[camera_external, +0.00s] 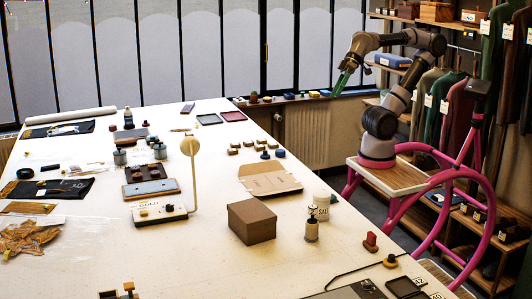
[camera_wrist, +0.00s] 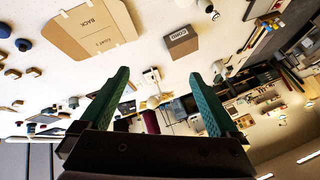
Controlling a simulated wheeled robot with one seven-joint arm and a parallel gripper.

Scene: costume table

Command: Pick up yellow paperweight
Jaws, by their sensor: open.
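I cannot tell for sure which thing is the yellow paperweight. A small yellow piece (camera_external: 143,212) sits on the white base of the desk lamp, and small tan-yellow blocks (camera_external: 234,151) stand in a group near the table's far right edge. Small yellowish blocks (camera_wrist: 12,74) also show at the left of the wrist view. My gripper (camera_external: 343,83) is raised in the air beyond the table's right edge, in front of the windowsill. In the wrist view its two green fingers (camera_wrist: 158,75) are spread wide apart with nothing held between them.
Small coloured items line the windowsill (camera_external: 290,97). Hanging clothes (camera_external: 455,105) are behind my arm. The table's front middle is mostly clear.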

